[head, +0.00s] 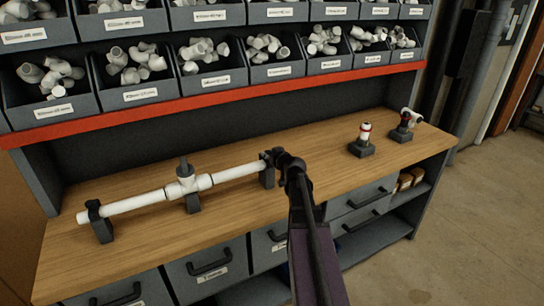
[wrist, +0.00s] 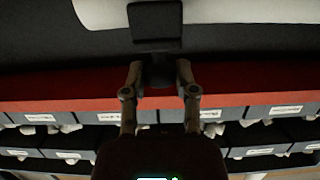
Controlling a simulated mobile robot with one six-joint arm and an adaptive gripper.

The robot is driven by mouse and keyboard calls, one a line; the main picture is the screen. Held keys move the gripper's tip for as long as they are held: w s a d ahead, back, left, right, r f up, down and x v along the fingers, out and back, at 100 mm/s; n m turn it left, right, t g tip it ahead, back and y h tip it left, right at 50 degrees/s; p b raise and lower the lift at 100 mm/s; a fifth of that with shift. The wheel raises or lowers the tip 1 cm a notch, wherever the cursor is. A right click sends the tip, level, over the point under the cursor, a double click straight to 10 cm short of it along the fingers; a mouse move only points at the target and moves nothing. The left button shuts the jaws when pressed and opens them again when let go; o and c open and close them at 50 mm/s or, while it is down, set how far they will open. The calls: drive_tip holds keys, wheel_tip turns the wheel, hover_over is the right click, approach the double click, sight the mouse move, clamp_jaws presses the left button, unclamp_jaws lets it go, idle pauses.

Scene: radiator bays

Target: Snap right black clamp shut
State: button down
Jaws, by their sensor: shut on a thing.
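A white pipe run with a tee (head: 187,184) lies across three black clamp stands on the workbench. The right black clamp (head: 266,177) is at the pipe's right end, with my gripper (head: 280,158) at its top. In the wrist view, the fingers of my gripper (wrist: 158,72) close from both sides on a dark part of the right clamp (wrist: 155,22), and the white pipe (wrist: 225,11) shows behind it. The middle clamp (head: 193,202) has a dark piece standing above the tee. The left clamp (head: 94,210) wraps the pipe. My gripper hides the right clamp's exact closure.
Bins (head: 211,72) of white fittings stand above a red shelf edge (head: 200,105) behind the bench. Two black holders with fittings (head: 362,142) stand at the bench's right. The wooden top (head: 325,150) is clear between them and my gripper.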

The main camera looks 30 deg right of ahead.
drive_tip(key=shift+s+f, duration=0.1)
drive_tip(key=shift+s, duration=0.05)
drive_tip(key=shift+c, duration=1.9)
unclamp_jaws()
drive_tip(key=shift+s, duration=0.1)
